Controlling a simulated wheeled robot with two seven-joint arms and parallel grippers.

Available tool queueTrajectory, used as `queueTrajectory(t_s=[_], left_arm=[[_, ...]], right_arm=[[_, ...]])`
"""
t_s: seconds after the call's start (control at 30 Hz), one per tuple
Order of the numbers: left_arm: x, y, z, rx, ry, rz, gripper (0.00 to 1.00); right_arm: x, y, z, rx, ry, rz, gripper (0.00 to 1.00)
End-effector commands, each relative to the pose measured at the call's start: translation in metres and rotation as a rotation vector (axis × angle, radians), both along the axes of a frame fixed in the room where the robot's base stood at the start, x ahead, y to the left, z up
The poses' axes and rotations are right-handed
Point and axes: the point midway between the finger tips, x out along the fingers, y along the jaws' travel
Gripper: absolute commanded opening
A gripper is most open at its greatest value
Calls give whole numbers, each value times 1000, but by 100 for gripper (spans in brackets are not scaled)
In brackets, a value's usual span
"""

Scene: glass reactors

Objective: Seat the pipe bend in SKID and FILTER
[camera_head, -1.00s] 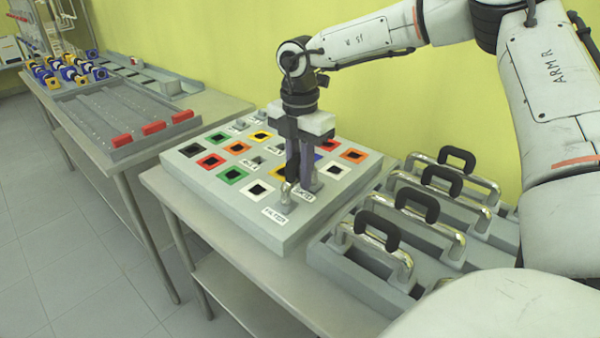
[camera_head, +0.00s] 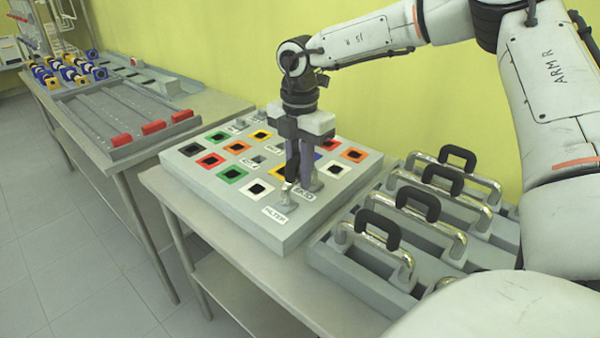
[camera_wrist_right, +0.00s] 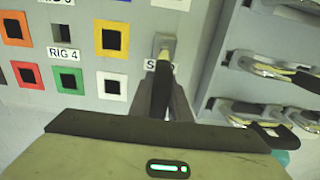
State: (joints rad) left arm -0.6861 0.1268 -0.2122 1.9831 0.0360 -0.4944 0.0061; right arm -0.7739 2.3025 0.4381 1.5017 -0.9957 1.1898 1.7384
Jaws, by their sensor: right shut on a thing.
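My right gripper (camera_head: 302,180) is shut on the black handle (camera_wrist_right: 162,92) of a pipe bend, just above the front right corner of the grey socket board (camera_head: 250,222). One metal end of the bend (camera_wrist_right: 165,44) shows in the right wrist view beside the SKID label (camera_wrist_right: 158,66). In the head view, the grey FILTER socket (camera_head: 286,203) is under the gripper, beside its FILTER label (camera_head: 275,217). The fingers hide most of the bend, and its far end is hidden in the wrist view. I cannot tell how deep its ends sit. My left gripper is not in view.
A grey rack (camera_head: 345,285) with several black-handled metal pipe bends (camera_head: 378,229) stands right of the board. Coloured square sockets, such as an orange one (camera_head: 354,155), cover the board. Another table at left holds a tray with red blocks (camera_head: 153,128).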

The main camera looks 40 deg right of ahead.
Motion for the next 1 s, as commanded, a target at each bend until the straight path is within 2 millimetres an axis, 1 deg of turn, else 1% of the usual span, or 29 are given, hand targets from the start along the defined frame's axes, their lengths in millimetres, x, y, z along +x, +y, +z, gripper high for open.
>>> queueTrajectory(t_s=[0.6,0.9,0.93,1.0], left_arm=[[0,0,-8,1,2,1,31],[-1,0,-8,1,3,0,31],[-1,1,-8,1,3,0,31],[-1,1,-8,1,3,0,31]], right_arm=[[0,0,-3,-1,0,0,0],[-1,0,-5,-1,3,0,0],[-1,0,-5,-1,3,0,18],[-1,0,-5,-1,4,0,30]])
